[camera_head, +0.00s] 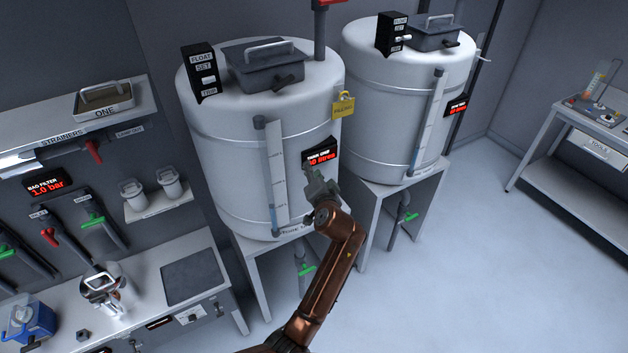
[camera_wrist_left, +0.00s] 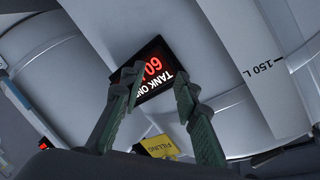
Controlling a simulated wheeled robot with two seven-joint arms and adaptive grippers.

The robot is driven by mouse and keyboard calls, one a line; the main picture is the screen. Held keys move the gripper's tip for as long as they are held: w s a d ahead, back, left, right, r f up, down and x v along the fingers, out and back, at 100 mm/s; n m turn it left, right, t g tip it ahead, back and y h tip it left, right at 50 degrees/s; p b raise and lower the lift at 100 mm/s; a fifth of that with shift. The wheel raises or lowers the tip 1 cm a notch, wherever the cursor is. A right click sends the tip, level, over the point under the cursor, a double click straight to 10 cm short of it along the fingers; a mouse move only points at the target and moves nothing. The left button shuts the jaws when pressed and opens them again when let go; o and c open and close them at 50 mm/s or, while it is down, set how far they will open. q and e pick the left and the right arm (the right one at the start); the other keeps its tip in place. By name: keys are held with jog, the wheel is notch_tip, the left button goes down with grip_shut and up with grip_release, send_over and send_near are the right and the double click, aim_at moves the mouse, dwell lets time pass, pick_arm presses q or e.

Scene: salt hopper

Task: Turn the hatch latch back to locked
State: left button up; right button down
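A large white tank (camera_head: 235,150) stands in the middle of the head view. On its top is a grey hatch (camera_head: 262,62) with a pale handle. A dark latch (camera_head: 288,83) sticks out at the hatch's front edge; I cannot tell its exact lock position. My left gripper (camera_head: 318,182) is beside the tank's front wall, below the hatch. In the wrist view the left gripper (camera_wrist_left: 160,82) has its fingers apart with nothing between them, in front of the "TANK ONE" display (camera_wrist_left: 140,68). My right gripper is not in view.
A yellow "FILLING" tag (camera_head: 343,106) hangs at the tank's right side. A black float-set box (camera_head: 203,70) stands left of the hatch. A second white tank (camera_head: 395,110) stands close on the right. Open floor (camera_head: 480,260) lies at the right.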

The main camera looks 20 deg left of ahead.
pick_arm(q)
jog(key=shift+w+d+f+m+h, duration=0.1)
jog(key=shift+w+f+m+h, duration=0.05)
jog(key=shift+f, duration=0.7)
jog(key=shift+w+d+f+m+h, duration=0.1)
jog(key=shift+f+m+h, duration=0.05)
jog(key=shift+f, duration=0.7)
